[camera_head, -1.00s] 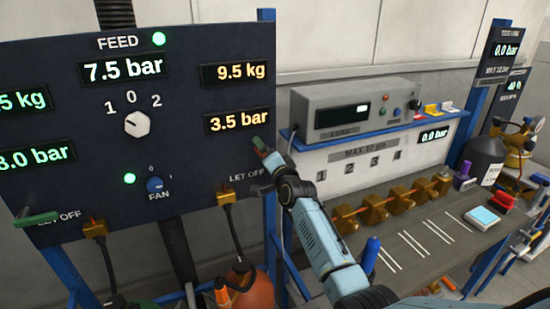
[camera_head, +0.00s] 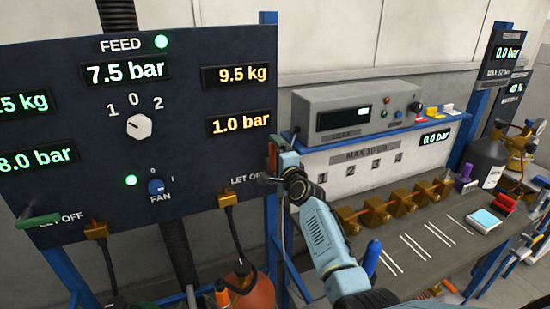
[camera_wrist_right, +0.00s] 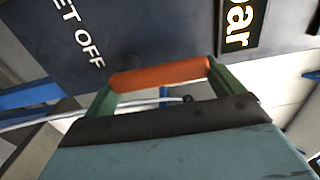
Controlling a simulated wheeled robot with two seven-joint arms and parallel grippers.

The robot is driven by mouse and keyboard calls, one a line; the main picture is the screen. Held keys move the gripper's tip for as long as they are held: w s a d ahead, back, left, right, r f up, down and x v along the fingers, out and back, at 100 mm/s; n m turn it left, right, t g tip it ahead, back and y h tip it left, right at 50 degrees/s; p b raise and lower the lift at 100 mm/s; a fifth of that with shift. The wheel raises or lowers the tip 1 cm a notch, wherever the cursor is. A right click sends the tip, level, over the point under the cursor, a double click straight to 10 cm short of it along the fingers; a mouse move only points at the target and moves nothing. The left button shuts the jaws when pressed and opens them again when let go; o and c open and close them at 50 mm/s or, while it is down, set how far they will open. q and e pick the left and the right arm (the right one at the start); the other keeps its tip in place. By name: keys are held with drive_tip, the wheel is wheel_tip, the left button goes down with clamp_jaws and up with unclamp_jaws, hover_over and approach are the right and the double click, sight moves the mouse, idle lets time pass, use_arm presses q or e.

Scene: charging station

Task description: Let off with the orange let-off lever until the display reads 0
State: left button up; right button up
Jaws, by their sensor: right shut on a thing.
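The orange let-off lever (camera_wrist_right: 160,75) lies between the fingers of my right gripper (camera_wrist_right: 160,88) in the right wrist view, and the gripper is shut on it. In the head view my right gripper (camera_head: 271,166) is at the right edge of the dark panel, beside the right LET OFF label, and the lever is mostly hidden by it. The orange pressure display (camera_head: 239,124) above reads 1.0 bar. My left gripper is not in view.
The dark panel (camera_head: 70,130) also carries a FEED display (camera_head: 128,72) at 7.5 bar, a white selector knob (camera_head: 139,127), a blue fan knob (camera_head: 155,186) and a green lever (camera_head: 38,220). A bench (camera_head: 400,275) with brass blocks stands to the right.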

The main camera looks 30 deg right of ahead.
idle(0.3)
drive_tip(key=o, duration=1.1)
drive_tip(key=shift+c, duration=0.2)
drive_tip(key=s+a, duration=0.1)
drive_tip(key=s, duration=1.2)
drive_tip(key=shift+s+p, duration=0.2)
drive_tip(key=shift+p, duration=0.1)
